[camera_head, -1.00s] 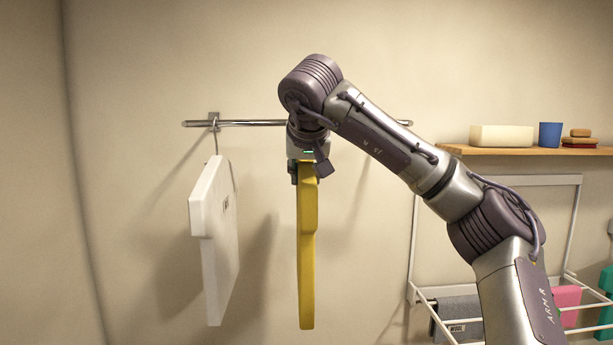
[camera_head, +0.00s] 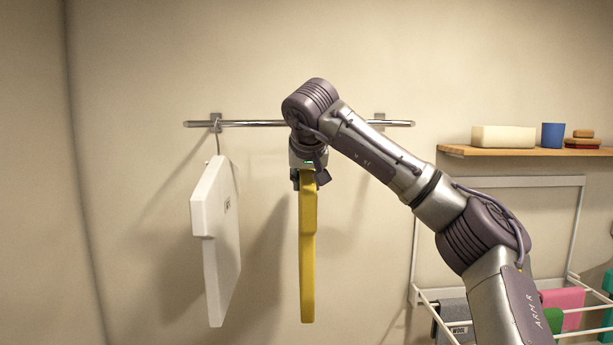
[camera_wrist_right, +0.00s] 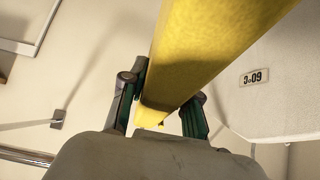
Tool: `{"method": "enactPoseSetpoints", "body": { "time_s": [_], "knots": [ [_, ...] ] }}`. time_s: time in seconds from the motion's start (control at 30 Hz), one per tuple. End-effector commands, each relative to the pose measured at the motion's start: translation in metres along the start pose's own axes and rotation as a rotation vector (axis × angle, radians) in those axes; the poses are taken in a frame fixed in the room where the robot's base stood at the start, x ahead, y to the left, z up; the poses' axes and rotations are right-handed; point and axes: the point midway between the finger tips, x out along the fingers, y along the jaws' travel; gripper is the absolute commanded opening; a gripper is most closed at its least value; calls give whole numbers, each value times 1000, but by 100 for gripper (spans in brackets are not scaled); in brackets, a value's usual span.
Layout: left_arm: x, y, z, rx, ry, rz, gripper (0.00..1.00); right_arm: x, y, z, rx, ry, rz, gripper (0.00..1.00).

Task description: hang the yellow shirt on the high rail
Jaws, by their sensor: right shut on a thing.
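The yellow shirt (camera_head: 308,250) is a flat, stiff, narrow shape seen edge-on, hanging upright below my right gripper (camera_head: 308,180). In the right wrist view, the shirt (camera_wrist_right: 210,50) lies between the two fingers of my right gripper (camera_wrist_right: 160,105), which is shut on it. The high rail (camera_head: 255,124) is a chrome bar on the wall; my right wrist covers part of it. I cannot tell whether the shirt's top touches the rail, since any hook is hidden. My left gripper is not in view.
A white shirt (camera_head: 220,250) hangs from the rail by a hook, left of the yellow one with a gap. A wooden shelf (camera_head: 520,151) holds a cream block, a blue cup and small items. Below it, a drying rack (camera_head: 580,182) carries several coloured cloths.

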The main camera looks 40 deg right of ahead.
Motion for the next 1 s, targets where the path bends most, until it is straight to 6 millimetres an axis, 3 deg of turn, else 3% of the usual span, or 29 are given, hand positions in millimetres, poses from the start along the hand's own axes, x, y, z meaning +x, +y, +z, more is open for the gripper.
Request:
{"method": "enactPoseSetpoints", "body": {
  "time_s": [0.43,0.47,0.6,1.0],
  "knots": [
    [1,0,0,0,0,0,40,3,0,2,0,2,-2,0],
    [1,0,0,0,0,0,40,3,0,2,0,2,-2,35],
    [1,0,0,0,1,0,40,3,0,2,0,2,-2,59],
    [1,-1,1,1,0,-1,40,-3,-1,2,-1,1,-2,60]
  ]
}}
